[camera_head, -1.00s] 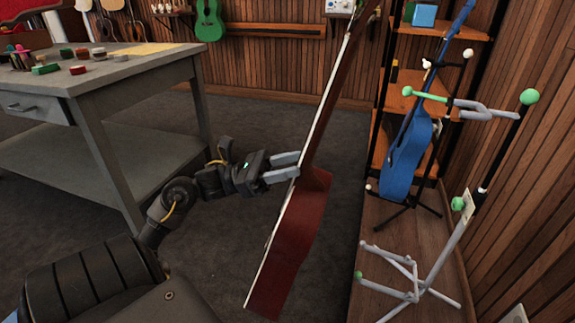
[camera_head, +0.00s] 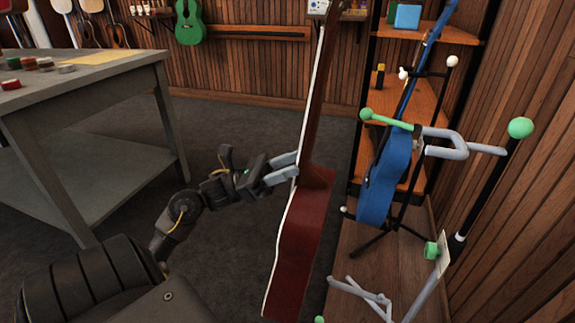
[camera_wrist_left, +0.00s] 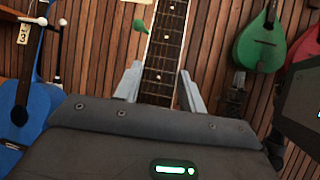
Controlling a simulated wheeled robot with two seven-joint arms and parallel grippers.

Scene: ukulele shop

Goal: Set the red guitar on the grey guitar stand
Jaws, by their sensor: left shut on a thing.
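The red guitar (camera_head: 302,240) hangs in front of me in the head view, seen nearly edge-on, neck up and tilted slightly right. My left gripper (camera_head: 284,168) is shut on its neck just above the body. In the left wrist view the fretted neck (camera_wrist_left: 163,60) runs up between the two fingers (camera_wrist_left: 158,92). The grey guitar stand (camera_head: 418,298) is to the right of the guitar, with a grey yoke (camera_head: 446,142) on top and green knobs; its lower part is cut off by the frame. The guitar and stand are apart.
A blue guitar (camera_head: 385,180) rests on a dark stand behind the grey one, before a wooden shelf unit (camera_head: 428,110). A grey workbench (camera_head: 110,85) stands at left. A green guitar (camera_head: 189,22) hangs on the back wall. Carpet between bench and platform (camera_head: 405,250) is clear.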

